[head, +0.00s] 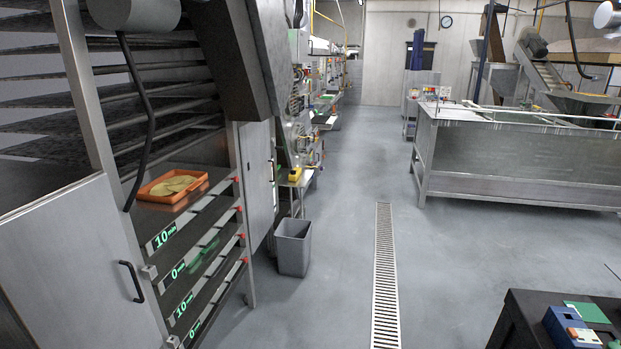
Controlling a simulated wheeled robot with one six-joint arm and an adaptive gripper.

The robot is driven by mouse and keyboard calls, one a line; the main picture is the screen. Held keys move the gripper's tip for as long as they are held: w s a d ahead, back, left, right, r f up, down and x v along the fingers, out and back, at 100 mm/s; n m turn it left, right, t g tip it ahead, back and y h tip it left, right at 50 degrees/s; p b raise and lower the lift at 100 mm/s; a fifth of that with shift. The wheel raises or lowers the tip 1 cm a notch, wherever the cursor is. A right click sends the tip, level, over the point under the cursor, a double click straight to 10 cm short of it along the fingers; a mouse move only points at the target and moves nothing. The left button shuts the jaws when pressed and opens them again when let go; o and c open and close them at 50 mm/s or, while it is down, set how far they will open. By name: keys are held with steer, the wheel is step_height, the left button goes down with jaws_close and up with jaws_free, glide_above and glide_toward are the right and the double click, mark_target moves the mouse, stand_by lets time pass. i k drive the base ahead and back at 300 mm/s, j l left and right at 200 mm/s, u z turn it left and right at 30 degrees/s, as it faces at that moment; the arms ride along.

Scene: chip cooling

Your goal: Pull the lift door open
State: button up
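A grey metal door panel (70,265) with a black bar handle (132,282) stands at the lower left of the head view. It looks like the lift door, though nothing marks it as such. Its lower part is cut off by the picture edge, and I cannot tell whether it is fully shut. A second grey door (257,180) with a small dark handle (271,170) is farther back, past the rack. My gripper is not in view, so its state and its distance from the handles do not show.
Beside the near panel, a rack (205,225) has shelves with green time displays and red knobs. An orange tray (172,187) with chips sits on its top. A grey bin (293,247) stands on the floor. The aisle with a drain grate (386,270) is clear. A dark table (530,320) is lower right.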

mark_target(254, 137)
steer(key=i, duration=1.8)
steer(key=i+u, duration=0.2)
steer(key=i, duration=0.3)
steer(key=i+l+u, duration=0.2)
steer(key=i, duration=0.3)
steer(key=i+l+u, duration=0.25)
steer(key=i, duration=0.25)
steer(key=i+l+u, duration=0.2)
steer(key=i, duration=0.3)
steer(key=l, duration=0.1)
